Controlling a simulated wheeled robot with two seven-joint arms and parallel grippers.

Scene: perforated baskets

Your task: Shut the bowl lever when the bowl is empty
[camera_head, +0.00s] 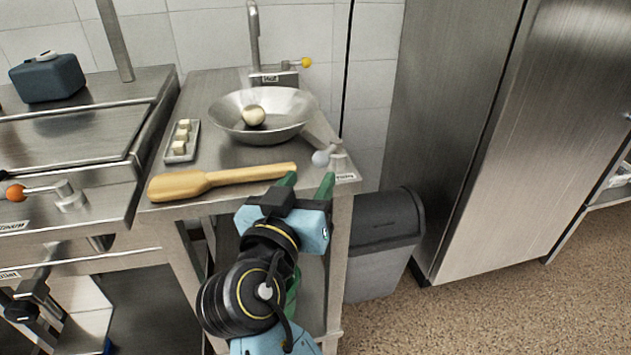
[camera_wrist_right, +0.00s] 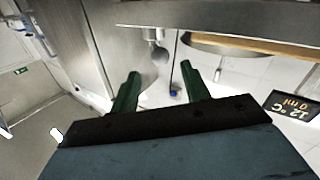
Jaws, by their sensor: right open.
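The wide metal bowl (camera_head: 225,118) sits on the steel counter under a tap (camera_head: 254,40). A round cream ball (camera_head: 253,115) lies in the bowl, so it is not empty. A short lever with a grey ball knob (camera_head: 321,157) is at the counter's front right corner, beside the bowl. In the right wrist view, a grey knob (camera_wrist_right: 160,54) shows ahead of the fingers. My right gripper (camera_head: 310,182) is open and empty, just in front of the counter's front edge, below and near the grey-knobbed lever. My left gripper is not in view.
A wooden paddle (camera_head: 190,184) lies along the counter front, near a small tray (camera_head: 168,150) of pale cubes. A yellow-knobbed lever (camera_head: 306,62) is by the tap. An orange-knobbed lever (camera_head: 15,193) is at left. A grey bin (camera_head: 385,240) stands right of the counter.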

